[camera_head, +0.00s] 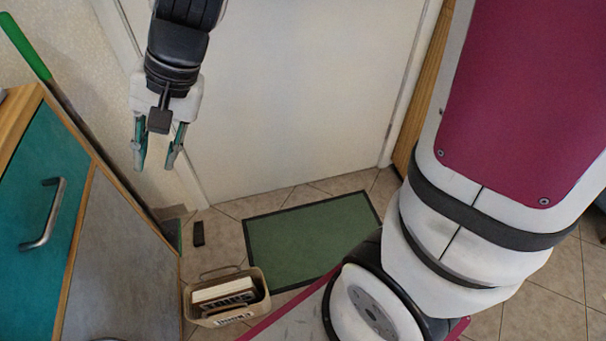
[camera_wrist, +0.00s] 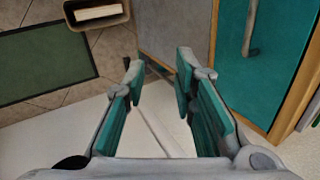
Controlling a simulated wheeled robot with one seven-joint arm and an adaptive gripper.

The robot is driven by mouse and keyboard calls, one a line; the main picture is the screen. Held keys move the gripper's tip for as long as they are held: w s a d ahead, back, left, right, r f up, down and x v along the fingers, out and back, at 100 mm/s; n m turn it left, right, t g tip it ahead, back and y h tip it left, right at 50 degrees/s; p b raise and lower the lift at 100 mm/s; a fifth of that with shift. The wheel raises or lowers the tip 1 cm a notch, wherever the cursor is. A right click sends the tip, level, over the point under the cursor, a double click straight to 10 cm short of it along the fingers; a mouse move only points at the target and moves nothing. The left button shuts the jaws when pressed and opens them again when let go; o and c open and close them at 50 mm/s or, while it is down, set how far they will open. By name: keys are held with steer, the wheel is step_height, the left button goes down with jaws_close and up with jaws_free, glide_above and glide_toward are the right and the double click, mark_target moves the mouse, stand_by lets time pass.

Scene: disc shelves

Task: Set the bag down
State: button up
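The bag (camera_head: 257,309) is a beige open-topped bag with a thin handle. It stands upright on the tiled floor between the cabinet and the green mat, with white and dark book-like items (camera_head: 223,290) inside. It also shows in the wrist view (camera_wrist: 99,22) at the upper left. My gripper (camera_head: 156,160) is raised in front of the white door, well above the bag and apart from it. In the wrist view my gripper (camera_wrist: 158,82) has its two teal-padded fingers spread, with nothing between them.
A green mat (camera_head: 308,232) lies by the white door (camera_head: 290,95). A small dark object (camera_head: 198,233) lies on the floor. A cabinet with a teal front (camera_head: 62,165) and metal handle (camera_head: 46,215) stands at the left. A green-ended pole (camera_head: 25,45) leans behind it.

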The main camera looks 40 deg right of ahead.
steer(key=s+d+r+n+h, duration=0.1)
steer(key=s+d, duration=0.4)
steer(key=s, duration=0.3)
steer(key=s+d+r+n+g+h, duration=0.1)
steer(key=s+d+r+n+h, duration=0.1)
steer(key=s+d, duration=0.3)
steer(key=s+d+r+n+h, duration=0.1)
steer(key=s+d, duration=0.4)
steer(key=s, duration=0.7)
steer(key=shift+d+r+n+g+h, duration=0.3)
steer(key=shift+r+n+h, duration=0.1)
steer(key=shift+r+h, duration=0.2)
step_height(320, 180, up, 30)
steer(key=t+p, duration=0.4)
steer(key=p, duration=2.4)
steer(key=shift+d, duration=0.25)
